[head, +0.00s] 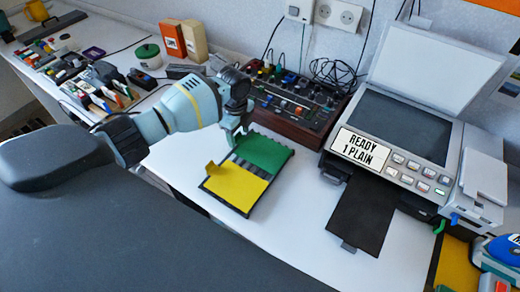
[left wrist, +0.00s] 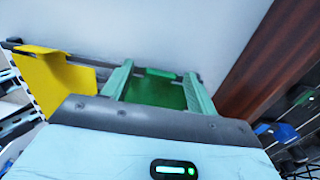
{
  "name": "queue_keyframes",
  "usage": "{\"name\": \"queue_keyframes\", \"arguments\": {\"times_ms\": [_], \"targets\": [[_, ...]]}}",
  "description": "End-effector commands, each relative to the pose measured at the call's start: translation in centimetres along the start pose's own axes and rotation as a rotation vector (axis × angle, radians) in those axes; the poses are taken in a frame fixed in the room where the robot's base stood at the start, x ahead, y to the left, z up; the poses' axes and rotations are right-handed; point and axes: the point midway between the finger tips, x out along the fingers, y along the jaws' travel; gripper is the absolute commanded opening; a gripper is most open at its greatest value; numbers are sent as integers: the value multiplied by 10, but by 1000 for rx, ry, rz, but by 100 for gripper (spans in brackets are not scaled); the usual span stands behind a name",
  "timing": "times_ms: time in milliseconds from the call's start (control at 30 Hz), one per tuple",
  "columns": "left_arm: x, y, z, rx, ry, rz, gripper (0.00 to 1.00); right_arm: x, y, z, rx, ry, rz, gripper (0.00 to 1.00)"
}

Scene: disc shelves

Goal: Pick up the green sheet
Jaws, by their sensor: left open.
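The green sheet (head: 263,153) lies flat on a dark tray (head: 235,172) in the middle of the white table in the head view. A yellow sheet (head: 236,190) with a raised tab lies on the near part of the same tray. My left gripper (head: 237,137) is over the left far side of the green sheet, pointing down. In the left wrist view its two fingers (left wrist: 160,88) are apart, with the green sheet (left wrist: 155,95) showing between them. Whether the fingers touch the sheet I cannot tell. My right gripper is not in view.
A mixer-like box with knobs (head: 295,105) stands just behind the tray. A printer (head: 405,125) with an open lid and a sign reading "READY 1 PLAIN" stands at right, its dark output tray (head: 362,210) reaching forward. The table between the trays is clear.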

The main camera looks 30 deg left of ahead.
Motion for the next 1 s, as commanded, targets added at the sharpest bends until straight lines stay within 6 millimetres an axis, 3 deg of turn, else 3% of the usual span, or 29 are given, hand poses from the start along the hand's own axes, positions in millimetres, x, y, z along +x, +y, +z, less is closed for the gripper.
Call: {"name": "queue_keyframes", "arguments": {"times_ms": [67,400,767,1000], "targets": [[0,0,0,0,0,0,54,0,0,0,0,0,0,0],[0,0,0,0,0,0,11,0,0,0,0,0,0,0],[-2,0,0,0,0,-1,10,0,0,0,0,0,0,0],[-21,-1,0,1,-1,-3,10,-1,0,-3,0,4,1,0]]}}
